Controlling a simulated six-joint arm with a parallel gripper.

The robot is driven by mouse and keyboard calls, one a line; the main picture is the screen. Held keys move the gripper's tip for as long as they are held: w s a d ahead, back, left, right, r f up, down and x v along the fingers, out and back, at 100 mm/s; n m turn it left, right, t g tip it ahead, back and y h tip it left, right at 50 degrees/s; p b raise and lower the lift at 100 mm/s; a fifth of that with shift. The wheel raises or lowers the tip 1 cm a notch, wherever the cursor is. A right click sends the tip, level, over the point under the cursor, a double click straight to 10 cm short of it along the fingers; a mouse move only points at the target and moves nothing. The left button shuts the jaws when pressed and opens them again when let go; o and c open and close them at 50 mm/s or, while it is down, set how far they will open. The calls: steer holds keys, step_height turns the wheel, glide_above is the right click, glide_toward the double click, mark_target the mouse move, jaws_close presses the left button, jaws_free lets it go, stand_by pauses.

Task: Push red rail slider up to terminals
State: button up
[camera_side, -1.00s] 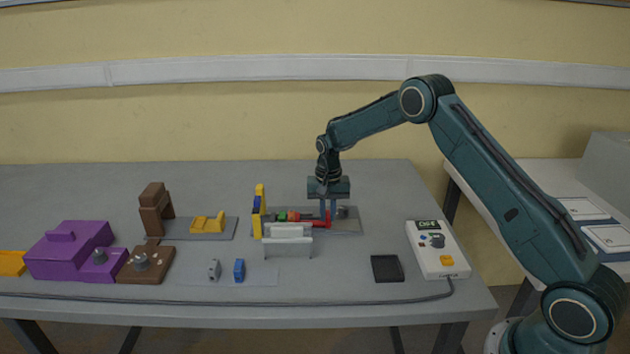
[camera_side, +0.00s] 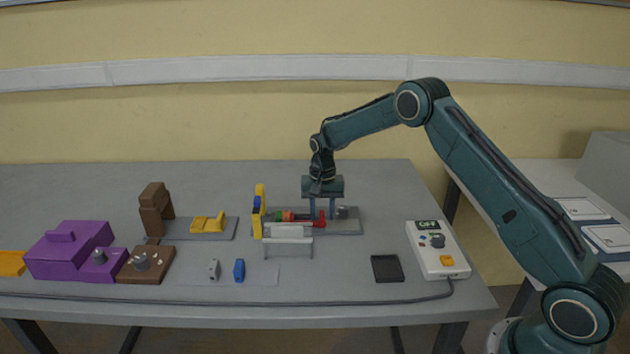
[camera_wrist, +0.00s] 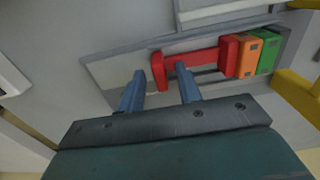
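The red rail slider (camera_side: 321,219) sits on the grey rail base (camera_side: 347,227), its upright end between my gripper's two fingers. In the wrist view, the red slider (camera_wrist: 200,60) has its far end block against or very near an orange block (camera_wrist: 248,55), with a green block (camera_wrist: 269,52) beyond. The yellow upright (camera_side: 260,192) with a blue part stands at the rail's left end in the side view; the yellow part (camera_wrist: 300,95) shows at right in the wrist view. My gripper (camera_side: 322,207) is open, its fingers (camera_wrist: 160,78) apart either side of the slider's near end.
A clear-white stand (camera_side: 288,241) stands in front of the rail. A control box (camera_side: 438,250) and dark pad (camera_side: 387,268) lie at right. Small grey (camera_side: 214,270) and blue (camera_side: 239,270) blocks lie in front. Brown and purple fixtures stand left.

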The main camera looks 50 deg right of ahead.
step_height(320, 180, up, 14)
steer(key=shift+f, duration=0.2)
stand_by(0.4)
steer(key=s+a+r+n+t, duration=0.15)
steer(key=s+a+r, duration=0.25)
steer(key=s+r, duration=0.45)
steer(key=s+a+r+n+t, duration=0.1)
steer(key=s+a+r+n, duration=0.2)
steer(key=s+r, duration=0.6)
steer(key=s+a+f+n+t, duration=0.1)
steer(key=s+f+n, duration=0.1)
steer(key=s, duration=0.9)
steer(key=s+a+f+n+t, duration=0.2)
steer(key=s, duration=0.9)
steer(key=shift+a+f, duration=0.3)
steer(key=shift+f, duration=0.1)
